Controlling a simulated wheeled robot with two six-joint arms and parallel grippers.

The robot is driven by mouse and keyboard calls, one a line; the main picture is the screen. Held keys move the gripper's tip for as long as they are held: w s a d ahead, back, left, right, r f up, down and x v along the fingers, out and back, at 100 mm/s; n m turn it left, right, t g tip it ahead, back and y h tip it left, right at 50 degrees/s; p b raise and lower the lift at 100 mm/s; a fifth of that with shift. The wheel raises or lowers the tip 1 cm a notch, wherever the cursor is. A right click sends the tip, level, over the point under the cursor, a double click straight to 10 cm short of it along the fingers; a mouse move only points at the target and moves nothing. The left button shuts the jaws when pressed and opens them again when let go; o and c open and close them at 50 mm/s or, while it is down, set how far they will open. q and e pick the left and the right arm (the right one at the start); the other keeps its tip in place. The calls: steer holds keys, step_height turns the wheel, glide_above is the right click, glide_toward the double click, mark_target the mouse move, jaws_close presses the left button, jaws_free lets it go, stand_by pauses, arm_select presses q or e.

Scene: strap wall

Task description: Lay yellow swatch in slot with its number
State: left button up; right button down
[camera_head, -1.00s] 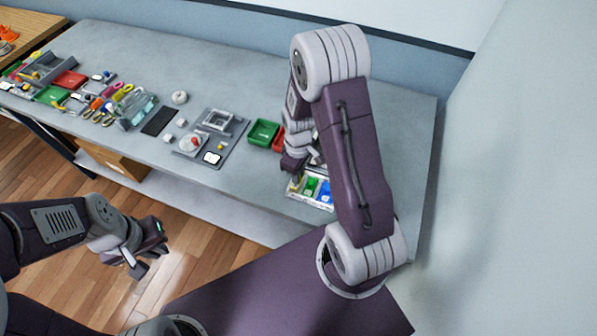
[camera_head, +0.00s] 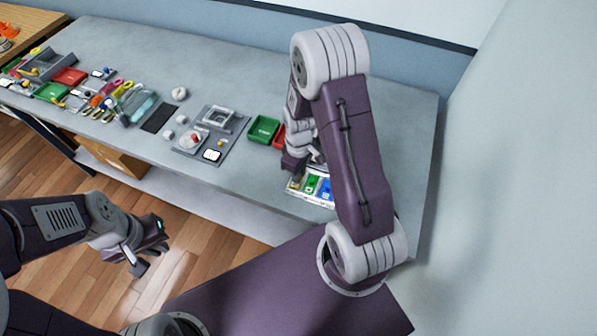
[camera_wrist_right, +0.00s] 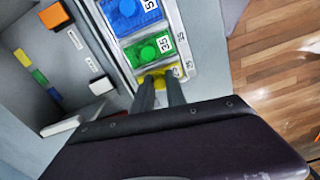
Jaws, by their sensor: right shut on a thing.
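The yellow swatch (camera_wrist_right: 160,76) is between the fingertips of my right gripper (camera_wrist_right: 160,88), which is shut on its knob. It is at the end slot of the white slotted tray (camera_wrist_right: 187,50), beside a green swatch (camera_wrist_right: 148,48) marked 35. A blue swatch (camera_wrist_right: 131,14) lies in the slot beyond. The fingers hide part of the yellow swatch, and I cannot tell whether it rests on the slot floor. In the head view the tray (camera_head: 296,191) is at the table's front edge, partly hidden by my right arm. My left gripper (camera_head: 150,257) is open and empty, off the table.
A green bin (camera_head: 263,129) and a red bin (camera_head: 279,138) stand behind the tray. A grey board (camera_head: 232,140) with small items lies to the left, with more clutter further left. In the wrist view, an orange-topped block (camera_wrist_right: 54,15) and coloured strips lie beside the tray.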

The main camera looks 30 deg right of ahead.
steer(key=shift+f, duration=0.15)
steer(key=c, duration=0.9)
jaws_free()
step_height(320, 180, up, 6)
steer(key=p, duration=0.5)
steer(key=shift+p, duration=0.35)
steer(key=shift+c, duration=0.2)
